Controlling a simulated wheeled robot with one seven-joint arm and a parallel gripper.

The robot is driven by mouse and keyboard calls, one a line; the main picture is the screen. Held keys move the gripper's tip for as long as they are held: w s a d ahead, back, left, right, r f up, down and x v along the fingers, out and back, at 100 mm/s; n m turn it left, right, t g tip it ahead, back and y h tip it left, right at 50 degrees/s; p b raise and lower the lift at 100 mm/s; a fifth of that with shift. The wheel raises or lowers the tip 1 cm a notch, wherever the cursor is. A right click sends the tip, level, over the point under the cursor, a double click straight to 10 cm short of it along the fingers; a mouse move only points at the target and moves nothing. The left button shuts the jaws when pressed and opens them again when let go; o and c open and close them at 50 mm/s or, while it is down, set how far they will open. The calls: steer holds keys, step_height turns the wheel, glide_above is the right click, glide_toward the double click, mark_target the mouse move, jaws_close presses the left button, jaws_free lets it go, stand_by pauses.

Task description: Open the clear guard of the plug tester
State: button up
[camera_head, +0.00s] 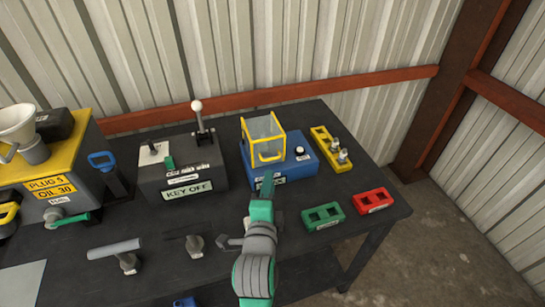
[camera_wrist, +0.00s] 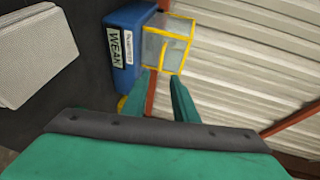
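The plug tester (camera_head: 294,166) is a blue box on the dark bench, also seen in the wrist view (camera_wrist: 125,15), where a label reads WEAK. Its clear guard (camera_head: 263,127) is a yellow-framed see-through box standing over the tester, with a yellow handle (camera_head: 270,157) on its front. The guard appears down; it shows in the wrist view (camera_wrist: 166,45) too. My gripper (camera_head: 266,180) is in front of the tester, below the handle in the picture. In the wrist view its green fingers (camera_wrist: 164,76) are apart and point at the guard, with nothing clearly held between them.
A yellow rack with plugs (camera_head: 330,150) stands right of the tester. A green tray (camera_head: 323,217) and a red tray (camera_head: 373,201) lie in front right. The KEY OFF box (camera_head: 180,168) with an upright lever (camera_head: 199,115) stands left. Tools (camera_head: 115,249) lie along the front.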

glide_toward(272, 163)
steer(key=w+r, duration=0.2)
steer(key=w, duration=0.1)
steer(key=w+r, duration=0.1)
steer(key=r, duration=0.1)
steer(key=shift+w+d, duration=0.2)
steer(key=shift+d, duration=0.2)
jaws_close()
stand_by(1.1)
